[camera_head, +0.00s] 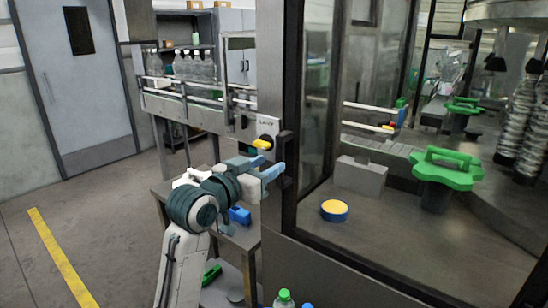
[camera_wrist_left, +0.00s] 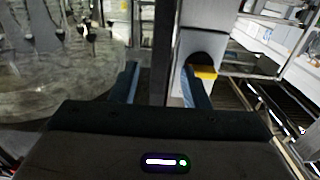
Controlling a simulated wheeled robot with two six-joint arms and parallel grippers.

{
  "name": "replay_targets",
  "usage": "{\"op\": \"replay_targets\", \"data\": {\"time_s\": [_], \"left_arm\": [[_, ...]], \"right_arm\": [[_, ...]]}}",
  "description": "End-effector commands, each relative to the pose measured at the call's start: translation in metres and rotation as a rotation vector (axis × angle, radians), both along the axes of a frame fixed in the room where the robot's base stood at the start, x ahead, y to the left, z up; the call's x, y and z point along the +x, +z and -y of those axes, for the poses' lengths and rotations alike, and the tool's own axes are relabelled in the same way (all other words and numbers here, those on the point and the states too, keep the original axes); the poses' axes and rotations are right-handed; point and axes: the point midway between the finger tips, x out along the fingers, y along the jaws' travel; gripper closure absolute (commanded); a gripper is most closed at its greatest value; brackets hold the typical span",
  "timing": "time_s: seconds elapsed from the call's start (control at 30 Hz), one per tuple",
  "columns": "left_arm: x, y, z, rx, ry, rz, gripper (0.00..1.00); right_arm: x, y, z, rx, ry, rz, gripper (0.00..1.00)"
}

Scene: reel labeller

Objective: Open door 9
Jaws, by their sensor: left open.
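A glass door with a dark frame (camera_head: 293,70) stands in the middle of the head view; it looks closed. No number is readable on it. A black upright handle (camera_head: 284,155) is on its left edge. My left gripper (camera_head: 272,166) is open, its blue fingers pointing at the handle. In the left wrist view, a dark upright bar (camera_wrist_left: 161,45) shows between the open fingers (camera_wrist_left: 163,82); I cannot tell if they touch it.
Behind the glass are a yellow-topped blue disc (camera_head: 334,210), a grey block (camera_head: 360,177) and a green star-shaped part (camera_head: 446,170). A conveyor with clear bottles (camera_head: 190,68) runs behind my arm. A blue item (camera_head: 240,215) lies on a low table. The floor at left is free.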

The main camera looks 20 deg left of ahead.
Motion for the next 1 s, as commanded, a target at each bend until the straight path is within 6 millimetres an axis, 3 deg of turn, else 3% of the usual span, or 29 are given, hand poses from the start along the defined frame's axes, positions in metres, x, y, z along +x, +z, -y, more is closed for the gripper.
{"op": "replay_targets", "data": {"time_s": [0.2, 0.57, 0.8, 1.0], "left_arm": [[0.025, 0.001, 0.009, -0.001, 0.001, -0.001, 0.58], [0.031, 0.0, 0.011, 0.001, 0.001, 0.0, 0.58], [0.031, 0.0, 0.011, 0.001, 0.001, -0.001, 1.0], [0.03, 0.0, 0.011, 0.001, 0.001, -0.001, 1.0]], "right_arm": [[0.0, 0.008, -0.001, 0.001, 0.0, 0.003, 0.64], [0.002, 0.008, -0.002, 0.002, 0.0, 0.007, 0.64], [0.002, 0.008, -0.002, 0.002, 0.0, 0.007, 0.64], [0.002, 0.009, -0.002, 0.002, 0.0, 0.007, 0.64]]}}
